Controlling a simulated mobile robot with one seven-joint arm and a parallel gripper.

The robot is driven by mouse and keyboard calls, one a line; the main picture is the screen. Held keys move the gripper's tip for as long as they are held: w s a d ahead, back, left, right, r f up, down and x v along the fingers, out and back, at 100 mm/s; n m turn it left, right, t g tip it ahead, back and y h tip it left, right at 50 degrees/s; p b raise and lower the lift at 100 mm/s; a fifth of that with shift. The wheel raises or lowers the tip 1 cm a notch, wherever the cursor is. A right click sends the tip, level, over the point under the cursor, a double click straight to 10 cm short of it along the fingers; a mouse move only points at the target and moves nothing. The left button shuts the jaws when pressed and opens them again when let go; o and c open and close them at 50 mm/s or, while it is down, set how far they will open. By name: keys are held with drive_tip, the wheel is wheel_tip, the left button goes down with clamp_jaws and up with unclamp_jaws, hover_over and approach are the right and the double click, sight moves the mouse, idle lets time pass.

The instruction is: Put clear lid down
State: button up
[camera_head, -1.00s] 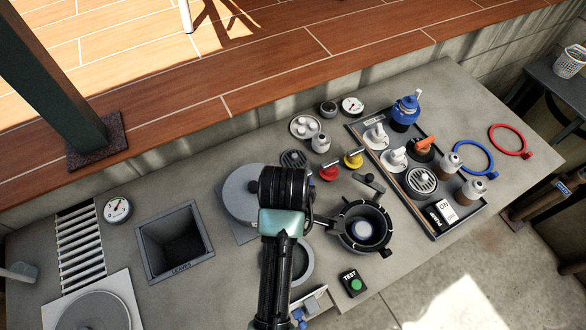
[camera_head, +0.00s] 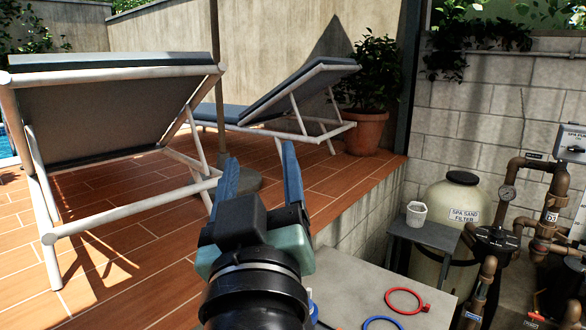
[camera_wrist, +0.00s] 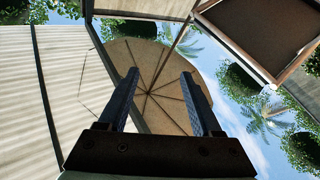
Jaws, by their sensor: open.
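My gripper (camera_head: 256,160) is raised in the middle of the head view, its two blue fingers pointing up and spread apart with nothing between them. In the wrist view the open fingers (camera_wrist: 160,78) point up toward a parasol and the sky, also with nothing between them. I cannot make out a clear lid in either current view. Most of the grey counter (camera_head: 360,285) is out of frame or hidden behind my arm.
A red ring (camera_head: 404,290) and part of a blue ring (camera_head: 383,323) lie on the counter. A white basket (camera_head: 416,215) stands on a small dark table (camera_head: 428,232) beside the spa sand filter (camera_head: 462,202). Loungers (camera_head: 110,110) stand on the raised deck (camera_head: 110,290).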

drive_tip(key=s+d+r+m+t+h, duration=0.1)
drive_tip(key=s+r+m+t, duration=0.1)
drive_tip(key=s+r, duration=0.3)
drive_tip(key=s+d+r+m+t, duration=0.2)
drive_tip(key=s+r+t, duration=0.2)
drive_tip(key=r, duration=0.4)
drive_tip(key=shift+s+d+h, duration=0.2)
drive_tip(key=shift+s+h, duration=0.2)
drive_tip(key=shift+s, duration=0.25)
